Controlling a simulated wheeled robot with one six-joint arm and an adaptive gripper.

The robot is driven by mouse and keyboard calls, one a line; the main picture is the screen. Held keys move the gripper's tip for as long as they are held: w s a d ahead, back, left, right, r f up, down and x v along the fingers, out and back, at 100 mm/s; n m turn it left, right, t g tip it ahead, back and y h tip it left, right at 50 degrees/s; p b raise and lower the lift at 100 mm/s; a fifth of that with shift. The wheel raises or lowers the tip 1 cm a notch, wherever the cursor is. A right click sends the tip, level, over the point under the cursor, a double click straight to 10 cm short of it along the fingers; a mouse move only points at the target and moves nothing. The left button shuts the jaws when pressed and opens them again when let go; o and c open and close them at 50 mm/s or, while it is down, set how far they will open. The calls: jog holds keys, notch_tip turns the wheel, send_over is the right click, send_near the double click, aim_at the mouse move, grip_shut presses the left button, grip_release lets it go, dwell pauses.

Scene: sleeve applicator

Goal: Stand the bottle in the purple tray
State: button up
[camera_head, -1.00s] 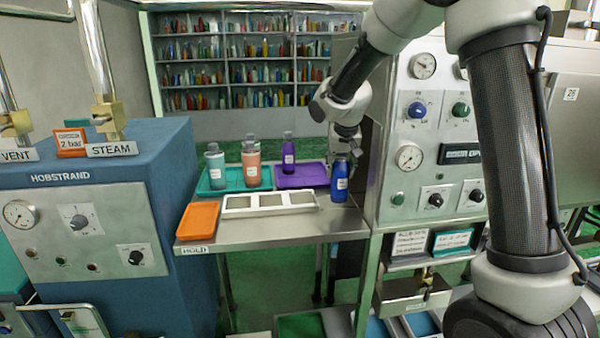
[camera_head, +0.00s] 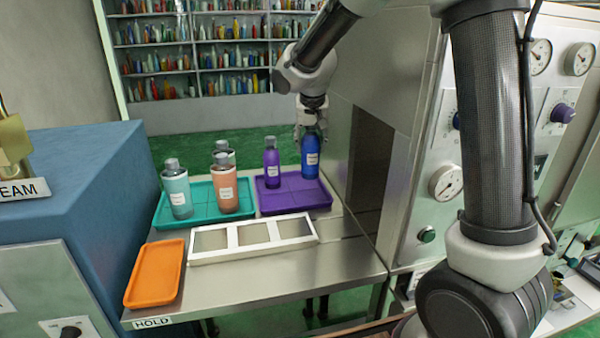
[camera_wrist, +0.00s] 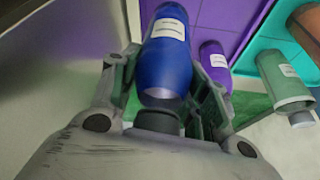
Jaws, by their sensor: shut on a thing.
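The blue bottle (camera_head: 311,158) with a white label is upright at the back right of the purple tray (camera_head: 290,204). My gripper (camera_head: 311,124) is shut on the bottle's top from above. In the wrist view the blue bottle (camera_wrist: 166,60) sits between my gripper's fingers (camera_wrist: 168,100), with the purple tray (camera_wrist: 225,14) beyond it. I cannot tell whether the bottle's base touches the tray. A purple bottle (camera_head: 271,160) stands in the tray to the left of the blue one; it also shows in the wrist view (camera_wrist: 213,62).
A teal tray (camera_head: 203,214) at the left holds a pale teal bottle (camera_head: 176,192), an orange-pink bottle (camera_head: 225,192) and one behind. A white three-window frame (camera_head: 252,238) and an orange tray (camera_head: 155,272) lie in front. A steel machine wall (camera_head: 388,130) stands close on the right.

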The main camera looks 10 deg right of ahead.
aim_at(311, 143)
notch_tip(311, 143, down, 7)
jog(key=shift+r, duration=0.15)
dwell(0.4)
jog(key=o, duration=1.2)
jog(key=shift+f, duration=0.2)
jog(key=shift+r, duration=0.1)
jog(key=v, duration=1.2)
jog(key=shift+s, duration=0.1)
jog(key=shift+s, duration=0.1)
